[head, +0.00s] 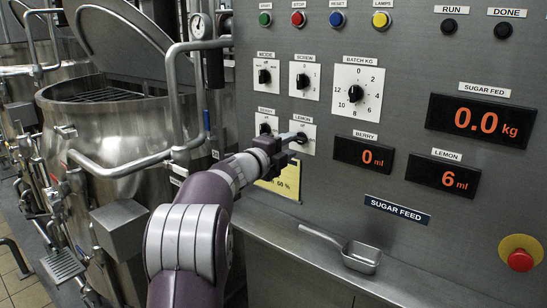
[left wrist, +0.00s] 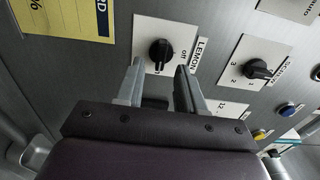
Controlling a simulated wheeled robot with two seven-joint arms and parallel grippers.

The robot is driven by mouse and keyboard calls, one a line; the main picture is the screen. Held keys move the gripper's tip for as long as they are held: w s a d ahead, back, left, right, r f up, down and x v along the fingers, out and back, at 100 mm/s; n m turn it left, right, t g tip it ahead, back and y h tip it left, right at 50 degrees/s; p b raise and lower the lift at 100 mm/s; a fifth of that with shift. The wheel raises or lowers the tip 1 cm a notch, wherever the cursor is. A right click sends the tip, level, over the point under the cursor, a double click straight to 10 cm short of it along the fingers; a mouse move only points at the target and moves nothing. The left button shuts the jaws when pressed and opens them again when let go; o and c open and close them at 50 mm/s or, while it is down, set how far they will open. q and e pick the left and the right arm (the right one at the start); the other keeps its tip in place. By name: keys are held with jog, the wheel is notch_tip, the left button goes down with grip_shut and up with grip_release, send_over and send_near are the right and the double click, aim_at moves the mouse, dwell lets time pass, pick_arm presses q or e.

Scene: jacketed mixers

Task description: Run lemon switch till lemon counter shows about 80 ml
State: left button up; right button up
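The lemon switch is a black knob on a white plate (head: 309,147) on the grey panel, under the SCREW dial. In the left wrist view its black knob (left wrist: 161,52) shows beside the word "off"; I cannot tell its setting for sure. My left gripper (head: 293,137) reaches the plate from the left and partly hides it. In the left wrist view its two fingers (left wrist: 160,74) are spread, with the knob just beyond and between their tips; contact is not clear. The lemon counter (head: 446,174) reads 6 ml in orange. My right gripper is out of view.
The berry switch (head: 265,128) sits just left of the lemon switch, close to my gripper. The berry counter (head: 365,155) reads 0 ml and the sugar display (head: 482,120) 0.0 kg. A metal scoop (head: 358,257) lies on the ledge below. A steel mixer (head: 115,135) stands left.

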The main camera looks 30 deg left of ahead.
pick_arm(q)
jog(key=s, duration=0.8)
jog(key=shift+s+a+b, duration=0.3)
jog(key=shift+b, duration=0.1)
dwell(6.8)
